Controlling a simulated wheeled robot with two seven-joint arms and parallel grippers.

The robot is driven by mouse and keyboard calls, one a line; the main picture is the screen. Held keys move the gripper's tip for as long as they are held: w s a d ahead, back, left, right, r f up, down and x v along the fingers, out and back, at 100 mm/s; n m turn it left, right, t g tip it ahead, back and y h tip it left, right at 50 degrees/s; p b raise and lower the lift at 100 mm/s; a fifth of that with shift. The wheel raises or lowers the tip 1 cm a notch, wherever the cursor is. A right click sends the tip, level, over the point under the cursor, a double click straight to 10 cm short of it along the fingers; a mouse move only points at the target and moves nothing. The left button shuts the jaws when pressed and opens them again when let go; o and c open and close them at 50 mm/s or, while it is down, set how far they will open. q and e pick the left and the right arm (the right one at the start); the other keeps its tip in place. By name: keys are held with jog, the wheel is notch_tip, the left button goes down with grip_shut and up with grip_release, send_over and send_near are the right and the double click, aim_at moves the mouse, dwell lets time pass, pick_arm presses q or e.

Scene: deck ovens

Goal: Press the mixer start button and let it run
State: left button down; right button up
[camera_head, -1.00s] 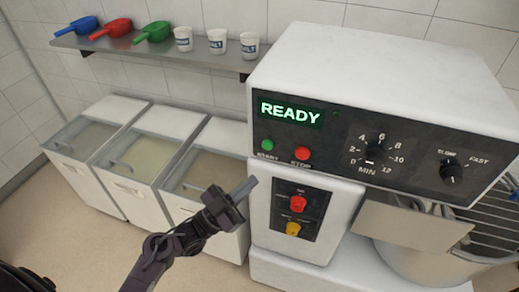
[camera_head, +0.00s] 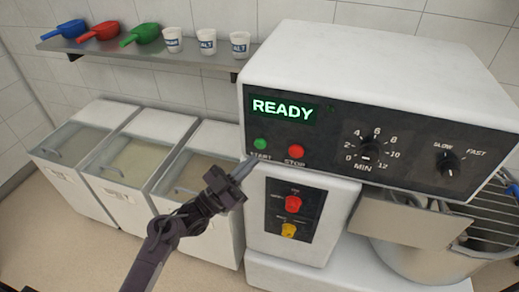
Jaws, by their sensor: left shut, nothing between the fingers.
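The mixer (camera_head: 400,70) is a white machine on the right with a dark control panel. Its display (camera_head: 283,108) reads READY in green. The green start button (camera_head: 261,144) sits below the display, left of the red stop button (camera_head: 295,152). My left gripper (camera_head: 243,170) is shut and empty, its fingertips a little below and left of the start button. I cannot tell whether the tips touch the panel edge; the button is fully visible. The time dial (camera_head: 368,146) and speed knob (camera_head: 447,162) are on the panel. My right gripper is not in view.
The mixer bowl (camera_head: 420,262) with a wire guard (camera_head: 487,205) is at the right. White bins (camera_head: 150,200) stand left. A shelf (camera_head: 150,52) holds scoops and cups.

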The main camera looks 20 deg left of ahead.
aim_at(260, 144)
pick_arm(q)
jog(key=shift+w+b, duration=0.45)
jog(key=shift+w, duration=0.8)
jog(key=shift+w, duration=0.1)
dwell(1.1)
jog(key=shift+w, duration=0.3)
jog(key=shift+w+b, duration=0.45)
jog(key=shift+b, duration=0.1)
dwell(0.4)
jog(key=shift+s, duration=0.15)
dwell(0.3)
jog(key=shift+s+p, duration=0.45)
jog(key=shift+s, duration=0.3)
